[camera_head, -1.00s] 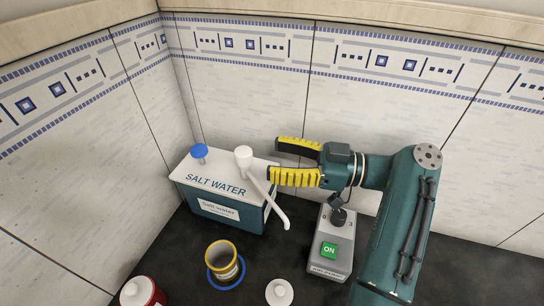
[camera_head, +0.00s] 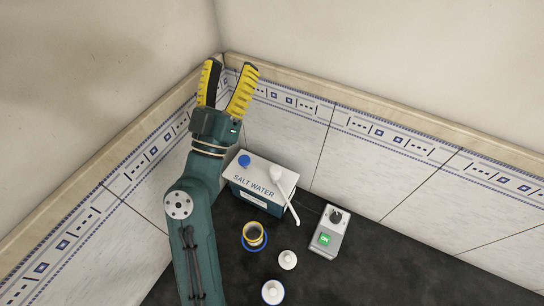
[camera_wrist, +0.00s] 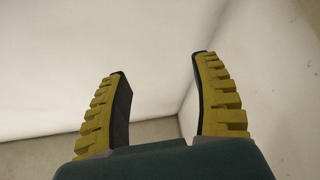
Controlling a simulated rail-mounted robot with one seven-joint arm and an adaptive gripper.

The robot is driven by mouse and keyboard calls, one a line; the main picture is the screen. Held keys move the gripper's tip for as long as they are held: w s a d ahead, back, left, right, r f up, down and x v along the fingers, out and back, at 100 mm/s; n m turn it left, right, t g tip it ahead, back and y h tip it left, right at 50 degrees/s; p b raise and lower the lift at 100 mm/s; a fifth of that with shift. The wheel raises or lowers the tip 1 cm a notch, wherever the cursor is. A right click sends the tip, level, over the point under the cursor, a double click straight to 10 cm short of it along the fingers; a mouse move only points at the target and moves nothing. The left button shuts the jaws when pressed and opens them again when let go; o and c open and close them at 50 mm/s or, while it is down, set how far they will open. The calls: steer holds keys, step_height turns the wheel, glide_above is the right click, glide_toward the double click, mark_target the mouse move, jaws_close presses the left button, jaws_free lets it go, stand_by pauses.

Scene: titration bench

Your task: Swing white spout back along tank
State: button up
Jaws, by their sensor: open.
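The white spout (camera_head: 289,205) sits on top of the salt water tank (camera_head: 250,190), near its right end. Its long arm points forward and down past the tank's front edge. The tank is a teal box with a white lid and a blue cap (camera_head: 245,161), against the back wall near the corner. My gripper (camera_head: 229,67) is raised up and to the left of the tank, well apart from the spout, in front of the wall corner. Its yellow fingers are open and empty; they also show in the wrist view (camera_wrist: 160,70) with only bare wall beyond.
A yellow-rimmed cup (camera_head: 254,234) stands on a blue ring in front of the tank. A grey box with a green ON button (camera_head: 325,239) and a dark knob stands to the right. Two white-topped items, a knob (camera_head: 287,260) and a jar (camera_head: 272,291), are nearer the front. The dark bench (camera_head: 400,275) is clear at the right.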

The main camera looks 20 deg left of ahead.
steer(key=s+f+m+g+h+b, duration=0.15)
steer(key=s+f, duration=0.25)
steer(key=f, duration=0.6)
steer(key=s+f+m+g+h+b, duration=0.1)
steer(key=s+f+m+g+h, duration=0.25)
steer(key=f, duration=0.65)
steer(key=m+g+h+b, duration=0.1)
steer(key=g, duration=0.2)
glide_toward(272, 175)
steer(key=b+x, duration=0.1)
steer(key=x, duration=0.5)
steer(key=b+x, duration=0.2)
steer(key=x, duration=0.3)
steer(key=shift+w+f, duration=0.2)
steer(key=shift+w, duration=0.2)
jaws_close()
steer(key=shift+r, duration=0.1)
steer(key=shift+d+r+p, duration=0.1)
steer(key=shift+r+p, duration=0.05)
steer(key=shift+p, duration=0.45)
